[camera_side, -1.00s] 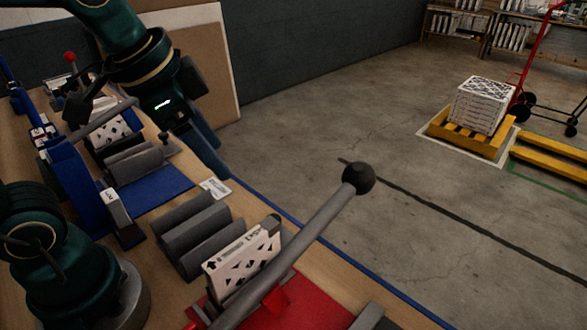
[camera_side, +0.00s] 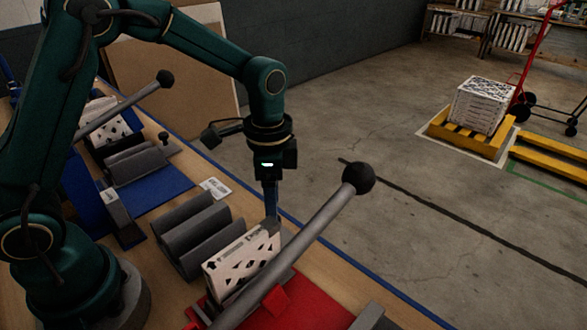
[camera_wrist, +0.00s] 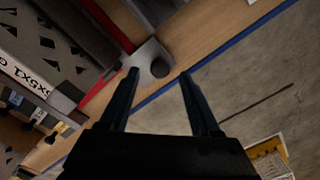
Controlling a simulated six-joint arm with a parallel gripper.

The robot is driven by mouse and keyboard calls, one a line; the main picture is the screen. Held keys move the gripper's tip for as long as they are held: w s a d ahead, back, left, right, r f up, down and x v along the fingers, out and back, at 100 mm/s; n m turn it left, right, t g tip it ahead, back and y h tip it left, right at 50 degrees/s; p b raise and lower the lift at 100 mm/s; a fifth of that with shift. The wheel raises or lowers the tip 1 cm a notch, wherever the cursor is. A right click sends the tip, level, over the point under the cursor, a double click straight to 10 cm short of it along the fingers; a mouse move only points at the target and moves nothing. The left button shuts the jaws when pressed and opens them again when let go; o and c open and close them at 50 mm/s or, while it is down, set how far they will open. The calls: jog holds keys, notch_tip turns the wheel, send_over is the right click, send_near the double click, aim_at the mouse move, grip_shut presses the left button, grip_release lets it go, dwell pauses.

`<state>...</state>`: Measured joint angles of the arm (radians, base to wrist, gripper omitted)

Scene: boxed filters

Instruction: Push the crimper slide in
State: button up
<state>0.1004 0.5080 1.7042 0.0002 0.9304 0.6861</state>
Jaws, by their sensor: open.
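A grey block with a round black knob (camera_wrist: 160,68), apparently the crimper slide, sits at the end of red rails in the wrist view. My gripper (camera_wrist: 160,78) is open and empty, its two fingers apart on either side of the knob in that picture; I cannot tell whether they touch it. In the side view my gripper (camera_side: 271,214) points down just behind the white patterned filter (camera_side: 242,262) at the red crimper (camera_side: 312,305). The filter also shows in the wrist view (camera_wrist: 45,42). The side view hides the knob there.
A long grey lever (camera_side: 310,232) with a black ball crosses in front of the red crimper. A grey wavy rack (camera_side: 195,235) stands left of the filter. The blue station (camera_side: 155,195) has its own raised lever (camera_side: 125,105). Open floor lies beyond the table edge.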

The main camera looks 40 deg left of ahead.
jog(key=shift+f, duration=1.2)
grip_shut()
dwell(0.6)
